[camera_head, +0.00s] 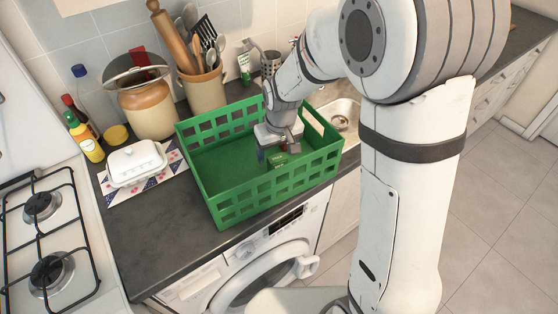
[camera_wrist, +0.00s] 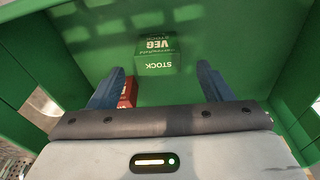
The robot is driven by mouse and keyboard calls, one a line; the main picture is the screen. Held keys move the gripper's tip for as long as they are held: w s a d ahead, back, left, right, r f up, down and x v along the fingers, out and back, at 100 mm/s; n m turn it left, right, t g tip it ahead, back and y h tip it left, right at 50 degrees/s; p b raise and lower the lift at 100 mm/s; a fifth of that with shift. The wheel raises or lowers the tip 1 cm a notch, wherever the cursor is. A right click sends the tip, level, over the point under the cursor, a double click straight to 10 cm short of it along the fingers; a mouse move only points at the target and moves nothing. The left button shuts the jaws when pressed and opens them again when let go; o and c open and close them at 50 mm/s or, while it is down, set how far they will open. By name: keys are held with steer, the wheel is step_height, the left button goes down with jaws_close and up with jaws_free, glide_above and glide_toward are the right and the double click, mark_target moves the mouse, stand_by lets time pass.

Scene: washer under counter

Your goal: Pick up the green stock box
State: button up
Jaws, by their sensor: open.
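The green stock box (camera_wrist: 158,57) lies on the floor of a green crate, with "VEG" and "STOCK" lettering upside down in the wrist view. In the head view the small green box (camera_head: 278,160) shows just below my gripper (camera_head: 272,153). My gripper (camera_wrist: 165,85) reaches down into the crate, its two blue fingers apart. In the wrist view the box lies ahead of the fingertips, roughly between their lines. I see no contact between fingers and box.
The green crate (camera_head: 222,207) stands on the dark counter above a washing machine (camera_head: 262,262). A red box (camera_wrist: 128,92) lies beside the left finger in the crate. A white butter dish (camera_head: 136,162), utensil jar (camera_head: 204,90), sink (camera_head: 342,112) and hob (camera_head: 45,235) are around it.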

mark_target(278, 158)
steer(key=f+p, duration=0.1)
steer(key=f, duration=0.3)
steer(key=shift+w+f, duration=0.1)
steer(key=shift+w, duration=0.1)
steer(key=c, duration=1.1)
